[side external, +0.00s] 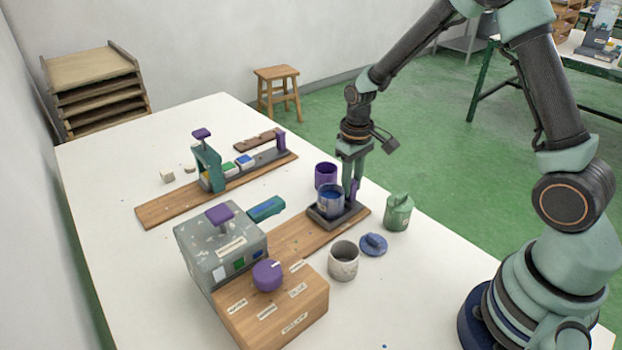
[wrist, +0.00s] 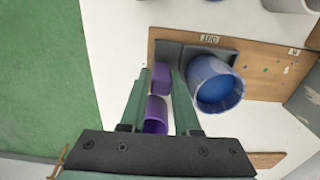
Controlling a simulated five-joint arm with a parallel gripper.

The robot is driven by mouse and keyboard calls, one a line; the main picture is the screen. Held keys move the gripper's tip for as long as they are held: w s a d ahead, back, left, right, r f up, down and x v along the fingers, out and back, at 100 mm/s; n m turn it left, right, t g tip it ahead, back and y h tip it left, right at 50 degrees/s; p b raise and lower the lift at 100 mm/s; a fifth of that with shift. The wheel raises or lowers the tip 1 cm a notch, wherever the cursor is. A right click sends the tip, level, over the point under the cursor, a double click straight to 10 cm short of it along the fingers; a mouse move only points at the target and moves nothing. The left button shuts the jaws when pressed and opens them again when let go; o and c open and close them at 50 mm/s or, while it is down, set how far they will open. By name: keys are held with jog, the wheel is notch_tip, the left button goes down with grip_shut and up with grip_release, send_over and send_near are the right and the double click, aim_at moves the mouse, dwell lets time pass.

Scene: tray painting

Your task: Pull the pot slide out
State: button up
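The pot slide (side external: 315,214) is a dark grey tray on the wooden board, and it also shows in the wrist view (wrist: 225,52). The slide sits at the board's end nearer my arm, beside a small label. Its purple handle (wrist: 161,78) stands between my fingertips, filling the gap. My gripper (side external: 352,186) points down and appears shut on the handle. The finger contact is partly hidden in the side view.
A purple pot (side external: 326,174) stands close behind the slide. A grey box (side external: 220,245) and a wooden dial box (side external: 275,308) stand at the board's far end.

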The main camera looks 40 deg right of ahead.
jog(key=shift+o, duration=0.4)
jog(key=shift+d, duration=0.2)
notch_tip(320, 180, up, 12)
dwell(0.4)
jog(key=shift+r, duration=0.2)
jog(key=s+a+r+t, duration=0.3)
jog(key=s+r+t, duration=0.2)
jog(key=s+r, duration=0.3)
jog(key=s, duration=0.4)
jog(key=shift+s+a+r+t, duration=0.25)
jog(key=shift+a+t, duration=0.05)
jog(key=shift+a, duration=0.1)
